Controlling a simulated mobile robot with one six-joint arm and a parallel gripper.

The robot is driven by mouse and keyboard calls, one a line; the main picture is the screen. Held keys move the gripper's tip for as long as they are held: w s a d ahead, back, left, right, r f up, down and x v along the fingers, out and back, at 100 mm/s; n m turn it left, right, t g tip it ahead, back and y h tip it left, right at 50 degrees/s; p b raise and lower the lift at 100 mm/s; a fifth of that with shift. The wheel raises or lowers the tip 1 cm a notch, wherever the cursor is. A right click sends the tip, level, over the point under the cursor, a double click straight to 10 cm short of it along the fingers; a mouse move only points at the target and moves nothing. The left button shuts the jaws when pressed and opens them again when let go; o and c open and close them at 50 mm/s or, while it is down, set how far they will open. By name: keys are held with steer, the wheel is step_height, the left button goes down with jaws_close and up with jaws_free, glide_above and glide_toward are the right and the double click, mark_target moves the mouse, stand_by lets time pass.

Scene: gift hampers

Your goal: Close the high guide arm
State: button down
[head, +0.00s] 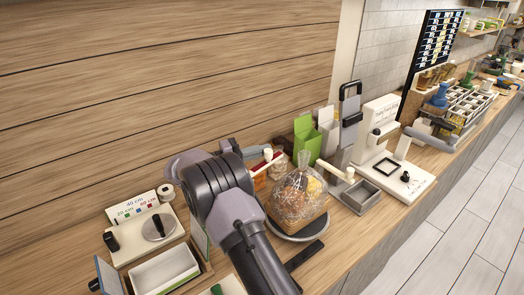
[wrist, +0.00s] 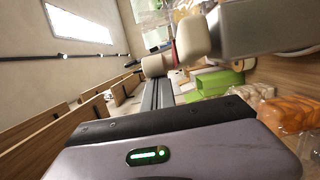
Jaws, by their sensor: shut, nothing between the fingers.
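I take the pale arm with a rounded cream knob (wrist: 156,65) to be the high guide arm; in the head view a cream knob (head: 267,154) shows just behind the wrapped hamper. My gripper (wrist: 160,82) is shut and empty, with its dark fingers pointing at the knob. The fingertips look very close to it, but I cannot tell whether they touch. In the head view my arm hides most of the gripper and the left side of this station. A second pale arm with a cream knob (head: 349,173) juts out to the right of the hamper.
The cellophane-wrapped hamper (head: 298,200) stands on a dark round base, close to my arm. Green bags (head: 307,140) stand behind it. A white press-like stand (head: 380,130) is to the right. A wooden box with a white tray (head: 165,270) is at the lower left.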

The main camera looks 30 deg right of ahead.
steer(key=shift+a, duration=0.1)
stand_by(0.3)
steer(key=w+a+p, duration=0.2)
steer(key=a+p, duration=0.1)
steer(key=a, duration=1.4)
steer(key=s+d+n+t+p, duration=0.3)
steer(key=d+t, duration=0.4)
steer(key=d, duration=0.7)
steer(key=n+p, duration=0.1)
steer(key=p, duration=0.1)
steer(key=shift+n+y+p, duration=0.3)
steer(key=shift+y, duration=0.1)
steer(key=shift+s+b, duration=0.1)
steer(key=shift+b, duration=0.2)
